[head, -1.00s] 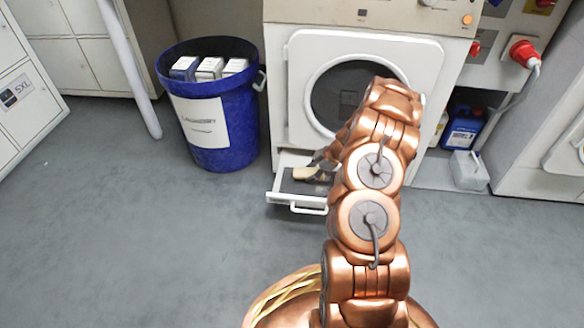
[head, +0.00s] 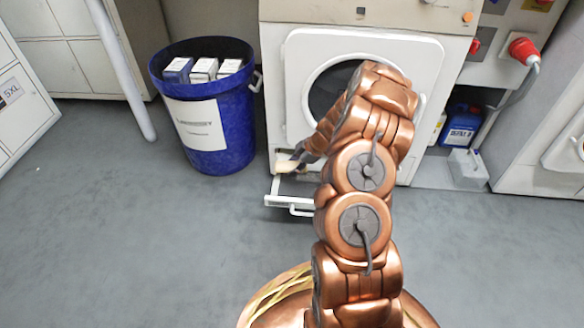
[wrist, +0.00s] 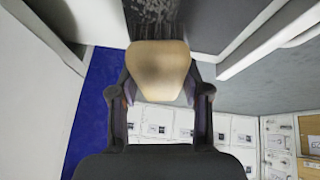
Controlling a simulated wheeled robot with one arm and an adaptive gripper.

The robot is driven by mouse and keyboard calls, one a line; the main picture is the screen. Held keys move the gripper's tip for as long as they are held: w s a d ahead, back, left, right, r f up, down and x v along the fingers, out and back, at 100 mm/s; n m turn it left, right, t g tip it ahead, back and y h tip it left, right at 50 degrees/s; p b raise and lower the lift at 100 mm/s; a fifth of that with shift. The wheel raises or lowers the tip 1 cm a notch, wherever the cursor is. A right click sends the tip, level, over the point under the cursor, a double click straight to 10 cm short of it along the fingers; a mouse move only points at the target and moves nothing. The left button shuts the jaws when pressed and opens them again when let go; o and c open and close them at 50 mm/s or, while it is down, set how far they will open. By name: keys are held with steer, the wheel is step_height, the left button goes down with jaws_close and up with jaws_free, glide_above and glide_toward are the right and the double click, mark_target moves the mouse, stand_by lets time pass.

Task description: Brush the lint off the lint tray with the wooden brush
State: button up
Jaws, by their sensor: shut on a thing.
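My gripper (wrist: 159,84) is shut on the wooden brush (wrist: 158,66), whose pale wooden body sits between the two fingers in the wrist view. In the head view the brush (head: 287,166) is a small light shape at the tip of my gripper (head: 297,157), low at the dryer front, over the back left of the lint tray. The lint tray (head: 284,201) is a white pulled-out drawer with a handle below the round door; my arm hides its right side. Past the brush in the wrist view is a dark strip with pale streaks; I cannot tell whether it is bristles or linty tray floor.
The white dryer (head: 300,60) stands behind the tray. A blue bin (head: 228,130) with boxes in it stands close on the left. A blue canister (head: 461,125) and a pale container (head: 467,168) are on the right. The grey floor in front is clear.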

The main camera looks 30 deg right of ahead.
steer(key=shift+r, duration=2.15)
